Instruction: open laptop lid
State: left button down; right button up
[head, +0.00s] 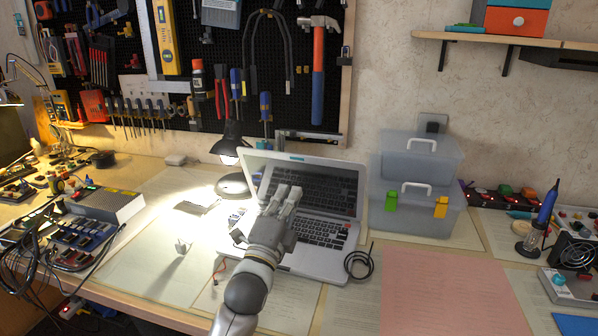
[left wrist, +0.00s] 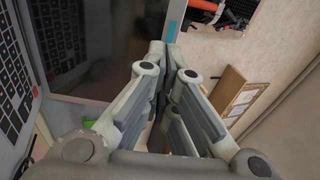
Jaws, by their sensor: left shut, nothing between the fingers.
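The silver laptop (head: 315,262) sits on the workbench with its lid (head: 328,185) raised, so the dark screen and the keyboard both show. The screen mirrors the keys. My left gripper (head: 287,197) is over the left part of the keyboard, in front of the screen, and hides some of both. Its fingers (left wrist: 168,52) are together and empty. In the left wrist view, the dark lid (left wrist: 105,45) stands behind and left of the fingers, with keys (left wrist: 14,85) at the far left. I cannot tell whether the fingers touch the lid. My right gripper is not in view.
A lit desk lamp (head: 231,150) stands close at the laptop's left. Clear stacked boxes (head: 415,160) stand to its right. A black cable coil (head: 359,263) lies by its front right corner. A pink mat (head: 440,290) lies bare at the front right. Tools hang on the pegboard behind.

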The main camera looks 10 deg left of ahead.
aim_at(302, 163)
pick_arm(q)
jog(key=x, duration=0.6)
jog(key=shift+w+r, duration=0.1)
jog(key=shift+w, duration=0.2)
jog(key=shift+w+r, duration=0.2)
jog(key=shift+w, duration=0.35)
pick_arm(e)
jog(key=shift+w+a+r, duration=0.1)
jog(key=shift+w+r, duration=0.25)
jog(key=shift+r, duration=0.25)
pick_arm(q)
jog(key=shift+d, duration=0.1)
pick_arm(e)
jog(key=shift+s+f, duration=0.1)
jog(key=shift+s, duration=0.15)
pick_arm(q)
jog(key=shift+w+r, duration=0.15)
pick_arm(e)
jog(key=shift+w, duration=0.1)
